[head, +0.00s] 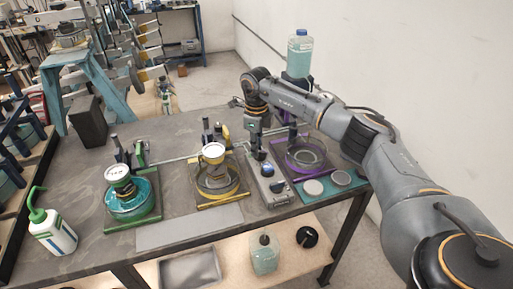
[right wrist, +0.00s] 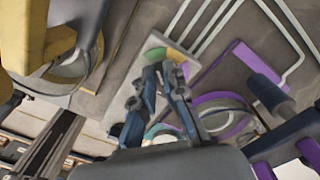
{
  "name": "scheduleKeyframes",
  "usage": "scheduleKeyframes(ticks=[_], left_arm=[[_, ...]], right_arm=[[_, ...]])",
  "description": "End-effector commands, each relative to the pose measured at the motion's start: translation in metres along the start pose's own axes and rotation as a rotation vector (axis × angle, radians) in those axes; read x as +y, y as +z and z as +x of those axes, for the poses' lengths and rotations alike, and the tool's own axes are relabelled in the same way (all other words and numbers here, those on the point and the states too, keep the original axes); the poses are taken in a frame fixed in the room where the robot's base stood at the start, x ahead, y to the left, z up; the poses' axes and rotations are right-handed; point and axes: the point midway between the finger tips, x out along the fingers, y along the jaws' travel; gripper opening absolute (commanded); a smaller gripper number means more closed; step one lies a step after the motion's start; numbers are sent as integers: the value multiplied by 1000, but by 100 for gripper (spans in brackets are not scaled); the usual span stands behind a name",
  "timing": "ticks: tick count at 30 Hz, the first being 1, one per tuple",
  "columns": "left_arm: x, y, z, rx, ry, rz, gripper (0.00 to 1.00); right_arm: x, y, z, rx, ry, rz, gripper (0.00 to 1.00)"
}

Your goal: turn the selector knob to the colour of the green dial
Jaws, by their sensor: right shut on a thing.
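The grey selector box (head: 272,190) stands on the table between the yellow and purple stations. My right gripper (head: 257,153) reaches down to its far end and is shut on the selector knob, which the fingers hide. In the right wrist view the closed fingers (right wrist: 165,72) meet over a coloured disc (right wrist: 178,54) with yellow, green and purple parts showing. I cannot tell which colour the knob points to. The green station's dial (head: 117,173) has a pale face and sits above a teal-filled dish on a green frame (head: 132,222) at the left. My left gripper is not in view.
The yellow station's dial (head: 213,152) and the purple station's frame (head: 320,172) flank the box. Two pale round discs lie on the teal mat at right. A green-capped bottle (head: 54,226) stands at the left. The grey plate at the front edge is bare.

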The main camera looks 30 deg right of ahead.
Motion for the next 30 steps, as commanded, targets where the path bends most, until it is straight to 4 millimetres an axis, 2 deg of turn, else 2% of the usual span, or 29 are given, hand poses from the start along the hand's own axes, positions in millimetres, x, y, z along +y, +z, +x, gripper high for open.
scheduleKeyframes(ticks=[12,13,16,26,30], left_arm=[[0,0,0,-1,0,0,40],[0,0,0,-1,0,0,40],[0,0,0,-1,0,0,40],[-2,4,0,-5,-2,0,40],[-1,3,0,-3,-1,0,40]], right_arm=[[0,1,-1,-3,-1,-8,0],[0,1,-1,-3,-1,-8,13],[0,1,-1,-3,-1,-7,34],[0,0,-2,-2,-1,-7,34],[0,1,-16,-4,-2,-7,34]])
